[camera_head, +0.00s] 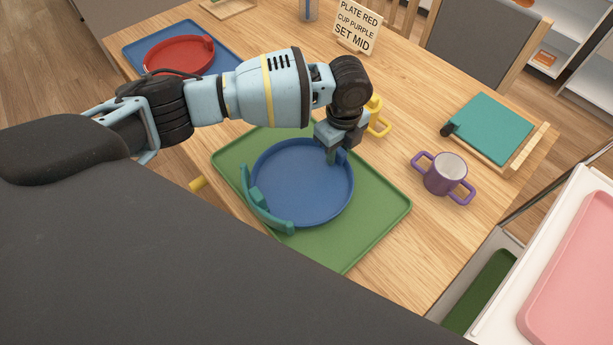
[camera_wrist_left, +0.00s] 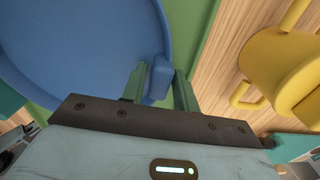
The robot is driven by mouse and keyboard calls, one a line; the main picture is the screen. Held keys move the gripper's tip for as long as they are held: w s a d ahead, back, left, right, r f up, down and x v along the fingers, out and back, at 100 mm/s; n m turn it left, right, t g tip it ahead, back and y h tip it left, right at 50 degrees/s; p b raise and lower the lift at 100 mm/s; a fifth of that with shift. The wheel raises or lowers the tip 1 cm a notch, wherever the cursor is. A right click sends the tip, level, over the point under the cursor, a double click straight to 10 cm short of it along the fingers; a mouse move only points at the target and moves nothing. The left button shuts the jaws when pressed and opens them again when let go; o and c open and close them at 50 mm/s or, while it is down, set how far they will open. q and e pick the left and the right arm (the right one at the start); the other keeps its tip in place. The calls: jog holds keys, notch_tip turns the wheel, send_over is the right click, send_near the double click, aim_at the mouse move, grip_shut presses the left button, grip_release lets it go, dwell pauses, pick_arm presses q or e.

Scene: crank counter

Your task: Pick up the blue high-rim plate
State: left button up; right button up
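The blue high-rim plate (camera_head: 302,185) lies level over a green tray (camera_head: 365,232) on the wooden table. My left gripper (camera_head: 337,155) points down at the plate's far right rim. In the left wrist view its two fingers (camera_wrist_left: 160,88) stand close on both sides of a small blue tab on the rim of the plate (camera_wrist_left: 85,45), with no clear gap. The gripper looks shut on this tab. A teal curved piece (camera_head: 268,210) runs along the plate's near left rim. My right gripper is not in view.
A yellow cup (camera_head: 378,122) stands close behind the left gripper and also shows in the left wrist view (camera_wrist_left: 275,70). A purple two-handled cup (camera_head: 445,174) stands to the right.

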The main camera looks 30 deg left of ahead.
pick_arm(q)
grip_shut()
jog(key=shift+r, duration=0.1)
